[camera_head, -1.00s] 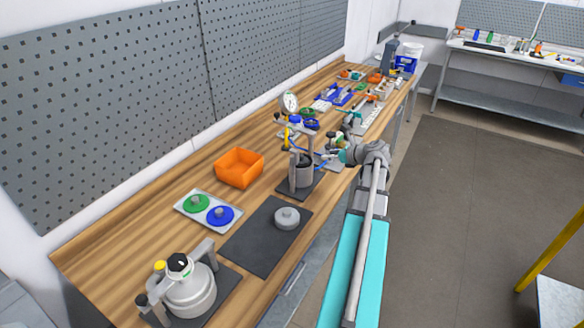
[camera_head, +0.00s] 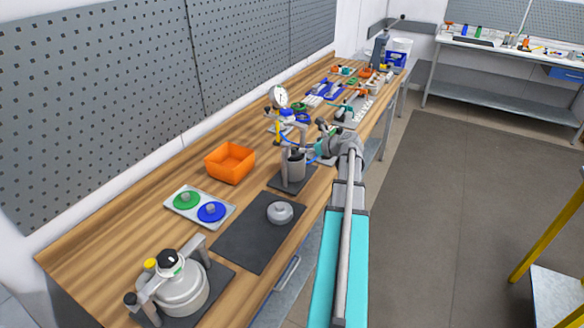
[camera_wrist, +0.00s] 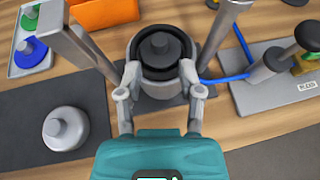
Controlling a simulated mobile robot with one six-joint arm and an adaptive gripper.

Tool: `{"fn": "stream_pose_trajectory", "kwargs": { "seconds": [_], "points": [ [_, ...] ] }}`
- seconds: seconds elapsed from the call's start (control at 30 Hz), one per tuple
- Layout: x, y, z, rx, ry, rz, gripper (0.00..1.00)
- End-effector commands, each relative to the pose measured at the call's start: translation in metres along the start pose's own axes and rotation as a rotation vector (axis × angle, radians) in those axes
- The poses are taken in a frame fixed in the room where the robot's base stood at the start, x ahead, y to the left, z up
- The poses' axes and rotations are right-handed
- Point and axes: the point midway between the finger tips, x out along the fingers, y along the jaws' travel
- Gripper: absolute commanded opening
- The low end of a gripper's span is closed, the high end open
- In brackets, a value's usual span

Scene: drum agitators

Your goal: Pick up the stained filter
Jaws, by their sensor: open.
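A dark round piece with a knob (camera_wrist: 160,48) sits inside a grey cup (camera_wrist: 168,87) in the wrist view; it may be the stained filter, but no label shows this. The cup stands in an upright-post stand, and it also shows in the head view (camera_head: 295,167). My gripper (camera_wrist: 160,70) is open and empty, with its fingertips at either side of the cup's near rim. I cannot tell whether they touch it. In the head view my gripper (camera_head: 322,146) is beside the stand, partly hidden.
Stand posts (camera_wrist: 80,45) rise on both sides. A tray (camera_head: 176,209) holds a green disc (camera_head: 186,198) and a blue disc (camera_head: 211,212). An orange bin (camera_head: 230,163), a grey knobbed lid (camera_head: 280,212) on a dark mat (camera_head: 245,245), and a lidded pot (camera_head: 180,292) are nearby.

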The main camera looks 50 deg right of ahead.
Motion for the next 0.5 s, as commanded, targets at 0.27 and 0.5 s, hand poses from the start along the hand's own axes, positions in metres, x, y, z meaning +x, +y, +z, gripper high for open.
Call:
{"fn": "stream_pose_trajectory", "kwargs": {
  "seconds": [0.27, 0.5],
  "points": [
    [0.023, 0.000, 0.000, -0.001, 0.000, 0.000, 0.48],
    [0.023, 0.001, 0.001, -0.001, 0.000, 0.001, 0.48]
  ]
}}
